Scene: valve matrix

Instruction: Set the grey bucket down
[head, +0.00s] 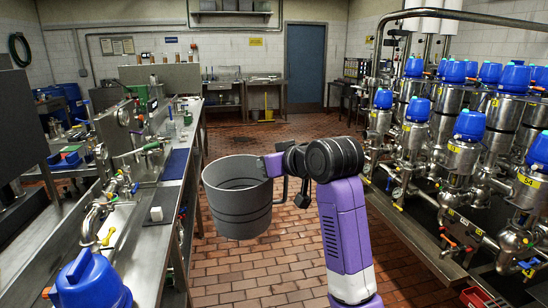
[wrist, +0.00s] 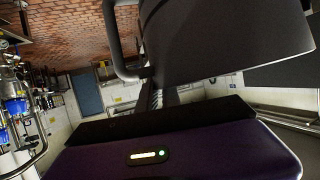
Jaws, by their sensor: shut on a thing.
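The grey bucket (head: 237,205) hangs in the air over the brick floor in the head view, just right of the left workbench. It is roughly upright, with its open rim facing up, and looks empty as far as I can see inside. The fingertips are mostly hidden in both views.
A steel workbench (head: 157,240) with fittings and a blue-capped vessel (head: 90,283) runs along the left. Valves with blue tops (head: 470,124) line the right above a steel tray. The red brick floor (head: 255,272) between them is clear. A blue door (head: 305,65) is at the back.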

